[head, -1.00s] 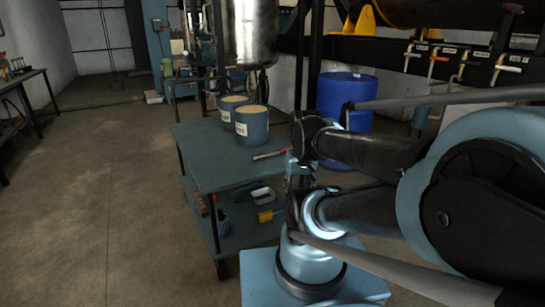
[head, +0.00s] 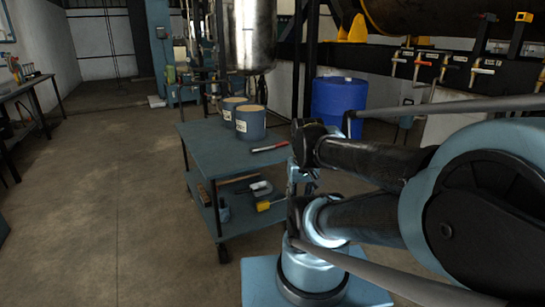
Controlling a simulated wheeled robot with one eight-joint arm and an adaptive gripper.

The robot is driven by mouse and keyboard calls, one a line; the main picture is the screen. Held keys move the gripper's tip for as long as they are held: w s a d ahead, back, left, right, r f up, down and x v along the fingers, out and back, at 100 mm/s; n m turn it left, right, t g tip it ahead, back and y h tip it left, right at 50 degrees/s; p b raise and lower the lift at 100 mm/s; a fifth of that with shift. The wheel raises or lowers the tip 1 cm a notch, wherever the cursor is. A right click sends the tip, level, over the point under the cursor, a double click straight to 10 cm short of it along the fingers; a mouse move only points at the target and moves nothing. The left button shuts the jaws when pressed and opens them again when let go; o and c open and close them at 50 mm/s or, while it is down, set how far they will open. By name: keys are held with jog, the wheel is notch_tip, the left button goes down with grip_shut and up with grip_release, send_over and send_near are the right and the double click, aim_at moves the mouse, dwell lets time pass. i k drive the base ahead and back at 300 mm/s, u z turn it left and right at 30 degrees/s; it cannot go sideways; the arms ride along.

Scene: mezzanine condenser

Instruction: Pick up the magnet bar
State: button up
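A slim bar with a red end (head: 280,145), which looks like the magnet bar, lies on the top shelf of a blue-grey cart (head: 205,150). It lies near the cart's right edge, in front of two buckets, with nothing holding it. My folded arm fills the right side of the view. Its dark wrist end is just right of the bar in the picture, with a visible gap. My gripper's fingers cannot be made out against the dark arm parts, so its opening is unclear.
Two blue buckets with tan contents (head: 250,122) stand on the cart top. The lower shelf (head: 235,222) holds a yellow item and other small things. A blue drum (head: 339,98) stands behind. A workbench (head: 22,90) is at left. The floor left of the cart is clear.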

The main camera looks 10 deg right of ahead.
aim_at(257, 149)
jog(key=k, duration=0.7)
jog(key=z, duration=0.55)
jog(key=i, duration=0.7)
jog(key=z, duration=0.7)
jog(key=i, duration=1.2)
jog(key=u, duration=0.6)
jog(key=i, duration=0.5)
jog(key=u, duration=0.3)
